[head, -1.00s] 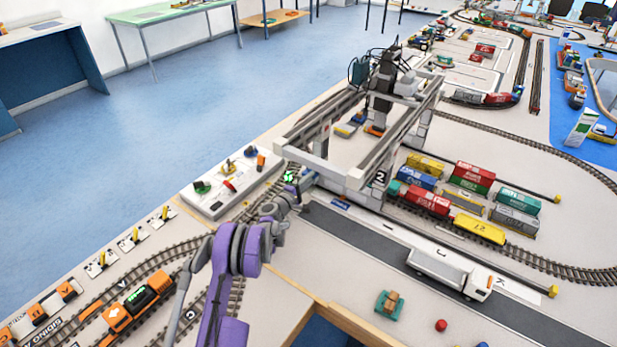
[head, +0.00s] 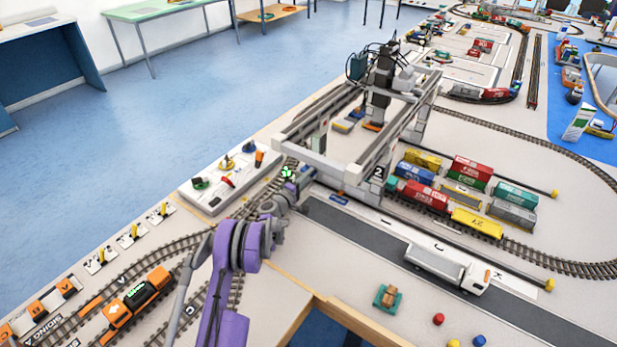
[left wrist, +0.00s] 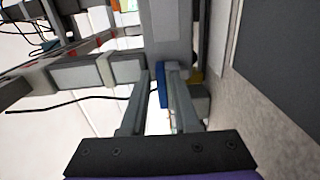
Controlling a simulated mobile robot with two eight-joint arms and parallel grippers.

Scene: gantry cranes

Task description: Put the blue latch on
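A small blue bar that looks like the blue latch (left wrist: 161,84) shows in the left wrist view, at the side of a grey post. My left gripper (left wrist: 160,80) has its two fingers apart, with the blue bar between them. The bar lies close to the right finger, and a gap shows on the left finger's side. I cannot tell whether the bar touches a finger. In the head view my left gripper (head: 292,186) is at the near left foot of the grey gantry crane (head: 345,172); the latch cannot be made out there. My right gripper is not in view.
A control panel (head: 206,203) with coloured levers stands left of the crane. Track with coloured wagons (head: 475,222) and a road with a white truck (head: 445,266) lie right. A black cable (left wrist: 75,102) hangs left of the fingers in the wrist view.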

